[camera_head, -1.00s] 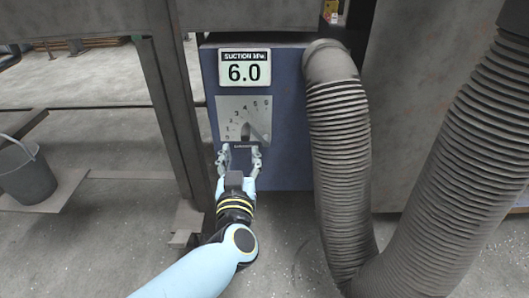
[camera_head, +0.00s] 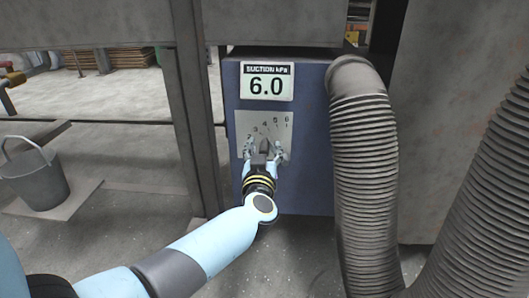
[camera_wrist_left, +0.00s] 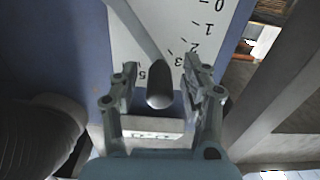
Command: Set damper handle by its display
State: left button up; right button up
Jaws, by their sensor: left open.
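The suction display (camera_head: 267,86) in the head view reads 6.0 kPa. Below it is a pale scale plate (camera_head: 244,122) with numbers, on the front of a blue box. My left gripper (camera_head: 266,150) is at the lower part of this plate, fingers spread. In the left wrist view the damper handle (camera_wrist_left: 159,88), a dark rounded knob with a grey bar (camera_wrist_left: 137,28), stands between the open fingers (camera_wrist_left: 160,80). Gaps show on both sides of the knob. The scale numbers appear upside down there, with 3 and 5 either side of the knob. My right gripper is out of view.
A thick ribbed hose (camera_head: 365,170) runs down just right of the blue box (camera_head: 308,180). A grey steel post (camera_head: 190,110) stands close on the left. A grey bucket (camera_head: 36,175) sits on a board farther left.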

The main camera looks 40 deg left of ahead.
pick_arm(q)
jog(key=shift+c, duration=0.3)
grip_shut()
jog(key=shift+a+n+p, duration=0.15)
jog(key=shift+n+p, duration=0.15)
jog(key=shift+p, duration=0.05)
jog(key=shift+s+a+f, duration=0.1)
jog(key=shift+f, duration=0.1)
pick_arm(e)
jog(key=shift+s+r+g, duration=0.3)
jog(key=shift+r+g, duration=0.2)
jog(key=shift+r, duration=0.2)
